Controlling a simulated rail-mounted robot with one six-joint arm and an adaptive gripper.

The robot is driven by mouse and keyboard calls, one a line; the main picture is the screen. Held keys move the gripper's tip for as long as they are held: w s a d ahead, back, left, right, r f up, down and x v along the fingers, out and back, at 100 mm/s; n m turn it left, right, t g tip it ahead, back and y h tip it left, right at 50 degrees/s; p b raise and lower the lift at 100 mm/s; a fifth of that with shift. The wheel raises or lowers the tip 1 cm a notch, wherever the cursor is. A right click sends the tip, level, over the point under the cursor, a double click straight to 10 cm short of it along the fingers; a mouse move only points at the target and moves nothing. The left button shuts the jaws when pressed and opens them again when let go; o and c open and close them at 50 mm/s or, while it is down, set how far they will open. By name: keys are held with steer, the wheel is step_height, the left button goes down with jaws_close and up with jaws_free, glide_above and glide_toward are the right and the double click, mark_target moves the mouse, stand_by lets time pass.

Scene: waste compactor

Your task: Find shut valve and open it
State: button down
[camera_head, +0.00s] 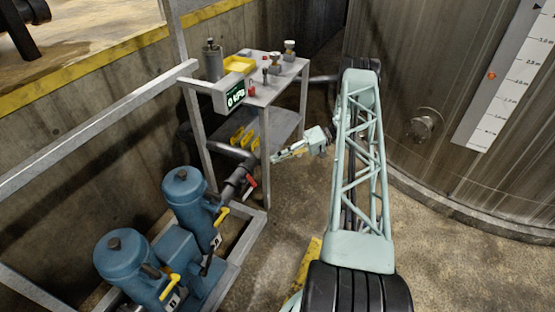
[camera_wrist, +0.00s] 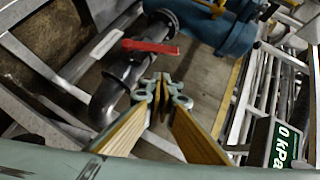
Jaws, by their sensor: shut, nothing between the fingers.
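A valve with a red lever (camera_head: 250,182) sits on the dark pipe (camera_head: 236,184) beside the blue pumps. In the wrist view the red lever (camera_wrist: 150,46) lies at an angle across the pipe (camera_wrist: 112,88), above its elbow. My gripper (camera_head: 275,158) is near the valve, a little above and to the right of the lever in the head view. In the wrist view my gripper (camera_wrist: 162,92) is shut and empty, its tips apart from the lever. Two yellow levers (camera_head: 222,215) (camera_head: 170,282) sit on the blue pumps. A display (camera_head: 235,94) reads 0 kPa.
Two blue pumps (camera_head: 183,198) (camera_head: 127,264) stand at lower left. A metal trolley (camera_head: 285,75) holds a yellow tray and small parts behind the valve. Grey rails (camera_head: 95,125) cross at left. A large tank (camera_head: 400,70) stands at right. The floor (camera_head: 440,235) at right is clear.

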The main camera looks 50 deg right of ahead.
steer(key=w+a+f, duration=0.1)
steer(key=a+f, duration=0.1)
steer(key=a, duration=0.3)
steer(key=w+a+f+b, duration=0.1)
steer(key=w+a, duration=0.1)
steer(key=a, duration=0.3)
steer(key=shift+f, duration=0.35)
